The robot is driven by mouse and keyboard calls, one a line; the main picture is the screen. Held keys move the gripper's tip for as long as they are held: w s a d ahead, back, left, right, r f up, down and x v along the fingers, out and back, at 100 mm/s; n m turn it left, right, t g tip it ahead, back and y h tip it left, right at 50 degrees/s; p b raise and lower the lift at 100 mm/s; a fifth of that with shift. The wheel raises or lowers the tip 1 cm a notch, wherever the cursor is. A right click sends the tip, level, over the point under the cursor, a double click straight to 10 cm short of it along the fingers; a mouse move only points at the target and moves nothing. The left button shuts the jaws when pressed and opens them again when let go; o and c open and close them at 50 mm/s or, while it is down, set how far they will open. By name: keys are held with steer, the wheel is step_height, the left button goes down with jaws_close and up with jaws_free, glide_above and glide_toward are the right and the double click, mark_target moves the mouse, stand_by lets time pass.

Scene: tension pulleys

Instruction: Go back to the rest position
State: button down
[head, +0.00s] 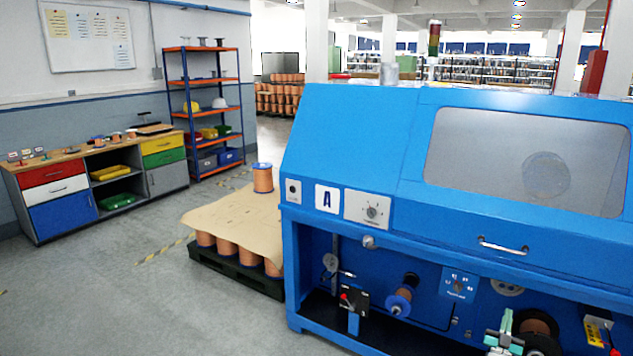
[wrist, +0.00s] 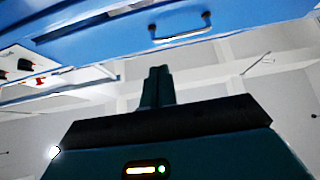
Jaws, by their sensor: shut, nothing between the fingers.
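My gripper (wrist: 157,88) shows in the wrist view as dark teal fingers pressed together, with nothing between them. It points toward the blue machine's handle (wrist: 180,27), apart from it. In the head view the large blue machine (head: 340,130) fills the right side, with a window and a front handle (head: 503,246). In its open lower bay are a blue-flanged copper spool (head: 403,296) and a darker spool (head: 537,328) at the bottom edge. A pale green and white part (head: 503,332) stands beside the darker spool; I cannot tell whether it is mine.
A pallet of copper spools (head: 232,252) under brown cardboard stands left of the machine, with one spool (head: 262,178) on top. A drawer workbench (head: 55,190) and a shelf rack (head: 205,110) line the left wall. The grey floor (head: 110,300) at front left is clear.

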steer(key=w+a+r+g+y, duration=0.15)
steer(key=w+r, duration=0.25)
steer(key=r, duration=0.6)
steer(key=w+a+r+g+y, duration=0.1)
steer(key=w+a+r+g, duration=0.2)
steer(key=r, duration=0.7)
steer(key=s+a+r+n+g+y, duration=0.1)
steer(key=s+a+r+y, duration=0.15)
steer(key=a+r, duration=0.55)
steer(key=s+a+r+g+y, duration=0.1)
steer(key=s+a+r+y, duration=0.15)
steer(key=a+r, duration=0.5)
steer(key=s+a+r+n+g+y, duration=0.25)
steer(key=s+a+g+y, duration=0.2)
steer(key=s+a, duration=1.6)
steer(key=s+a+f+n+g, duration=0.1)
steer(key=s+a+f, duration=0.1)
steer(key=s, duration=0.6)
steer(key=s+a+f+n+g+y, duration=0.1)
steer(key=s+a+f+g, duration=0.1)
steer(key=s, duration=0.6)
steer(key=s+a+f+n+g+y, duration=0.1)
steer(key=s+a+f, duration=0.2)
steer(key=s, duration=0.6)
steer(key=shift+a+f, duration=0.35)
steer(key=shift+a, duration=0.5)
